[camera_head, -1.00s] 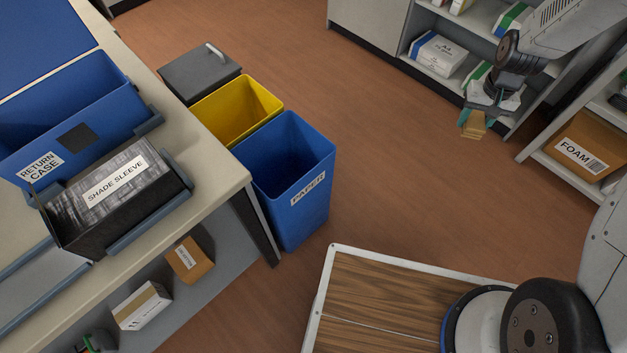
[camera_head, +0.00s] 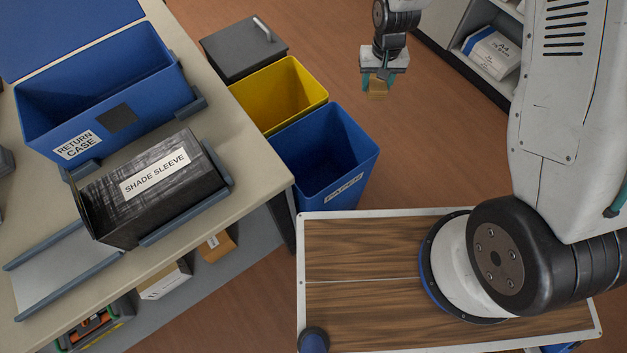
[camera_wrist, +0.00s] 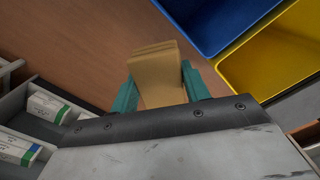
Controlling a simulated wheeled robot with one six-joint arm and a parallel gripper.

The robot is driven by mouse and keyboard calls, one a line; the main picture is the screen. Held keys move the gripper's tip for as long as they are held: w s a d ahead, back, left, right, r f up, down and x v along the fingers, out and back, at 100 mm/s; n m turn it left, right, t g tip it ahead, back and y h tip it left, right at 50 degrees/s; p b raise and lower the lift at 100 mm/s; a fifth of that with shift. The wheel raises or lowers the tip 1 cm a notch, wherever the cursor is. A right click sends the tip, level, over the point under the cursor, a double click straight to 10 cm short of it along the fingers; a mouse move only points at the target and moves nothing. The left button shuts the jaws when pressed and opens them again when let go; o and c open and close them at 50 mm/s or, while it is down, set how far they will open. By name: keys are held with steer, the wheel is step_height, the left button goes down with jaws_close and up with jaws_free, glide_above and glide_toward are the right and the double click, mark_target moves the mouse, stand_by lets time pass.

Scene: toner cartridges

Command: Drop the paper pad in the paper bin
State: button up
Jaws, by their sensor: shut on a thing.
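The paper pad (camera_head: 377,91) is a small tan block held between the teal fingers of my gripper (camera_head: 377,82). In the wrist view the pad (camera_wrist: 158,75) sticks out past the fingertips of my gripper (camera_wrist: 165,88), above the brown floor. The paper bin (camera_head: 328,160) is blue, open-topped and labelled PAPER. Its open top looks empty as far as I can see. My gripper is beyond the bin's far right side in the head view, with the pad apart from it. In the wrist view the blue bin (camera_wrist: 205,22) is at the top right.
A yellow bin (camera_head: 285,95) and a grey lidded bin (camera_head: 245,48) stand beside the paper bin. A table (camera_head: 250,190) with a blue return case (camera_head: 105,95) and a shade sleeve box (camera_head: 150,190) is at left. Shelves (camera_head: 490,55) stand at back right. Floor between is clear.

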steer(key=s+a+f, duration=0.7)
steer(key=s+a, duration=0.3)
steer(key=a, duration=0.3)
steer(key=shift+s+d+f, duration=0.1)
steer(key=shift+f, duration=1.35)
steer(key=shift+d+f, duration=0.1)
steer(key=shift+f, duration=1.3)
steer(key=o, duration=1)
steer(key=shift+r, duration=0.1)
steer(key=shift+r, duration=3.8)
